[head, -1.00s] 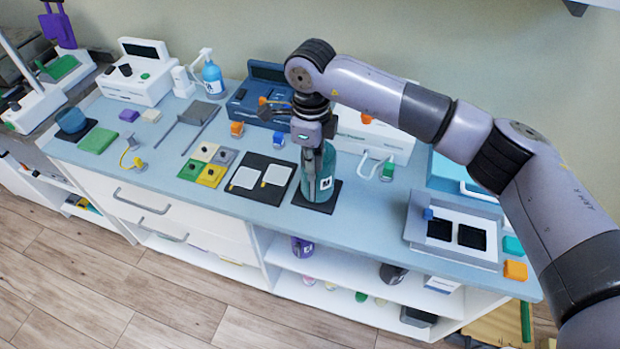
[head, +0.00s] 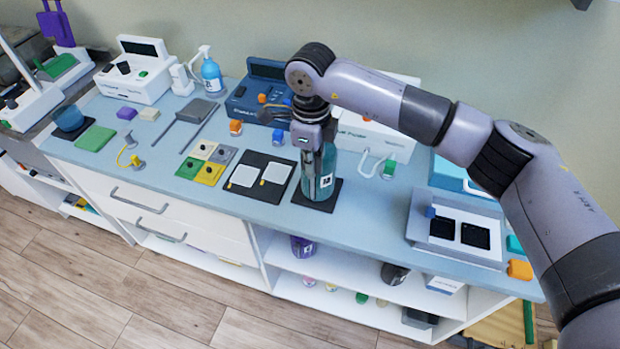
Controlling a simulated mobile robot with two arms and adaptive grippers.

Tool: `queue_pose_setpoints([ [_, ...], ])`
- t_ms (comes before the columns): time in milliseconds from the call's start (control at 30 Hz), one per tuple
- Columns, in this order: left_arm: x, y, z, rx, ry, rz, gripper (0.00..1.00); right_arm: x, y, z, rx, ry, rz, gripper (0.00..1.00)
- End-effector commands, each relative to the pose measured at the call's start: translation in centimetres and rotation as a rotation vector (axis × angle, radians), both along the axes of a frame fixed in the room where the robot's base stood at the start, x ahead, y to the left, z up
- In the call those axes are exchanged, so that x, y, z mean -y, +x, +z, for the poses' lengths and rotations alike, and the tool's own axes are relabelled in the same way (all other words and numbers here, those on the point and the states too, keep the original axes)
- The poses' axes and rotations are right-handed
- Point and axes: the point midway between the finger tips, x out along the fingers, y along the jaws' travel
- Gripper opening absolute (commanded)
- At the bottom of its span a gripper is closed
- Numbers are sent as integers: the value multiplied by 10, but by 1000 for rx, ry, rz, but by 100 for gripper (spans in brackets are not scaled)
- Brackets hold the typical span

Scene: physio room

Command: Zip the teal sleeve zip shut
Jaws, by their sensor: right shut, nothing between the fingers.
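The teal sleeve (head: 325,168) stands upright on a dark mat (head: 331,196) near the middle of the counter. It looks like a dark teal bottle cover with a small white label. My right gripper (head: 309,170) points down at the sleeve's upper left side, overlapping it in the picture. Its fingers are together with nothing seen between them. I cannot tell whether they touch the sleeve. The zip and its pull are too small or hidden behind the gripper. My left gripper is not in view.
A black board with two white pads (head: 258,176) lies left of the sleeve, beside several coloured tiles (head: 208,163). A blue device (head: 257,97) and a white device (head: 380,130) stand behind. A grey tray with dark pads (head: 455,256) is at the right.

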Motion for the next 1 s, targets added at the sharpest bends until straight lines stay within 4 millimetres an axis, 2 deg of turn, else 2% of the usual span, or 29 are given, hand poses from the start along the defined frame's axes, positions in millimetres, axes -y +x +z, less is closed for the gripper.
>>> queue_pose_setpoints([
  [800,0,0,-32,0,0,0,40,1,0,-36,-2,-2,-1,0],
  [1000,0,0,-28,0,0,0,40,-1,-4,-30,0,-1,1,0],
])
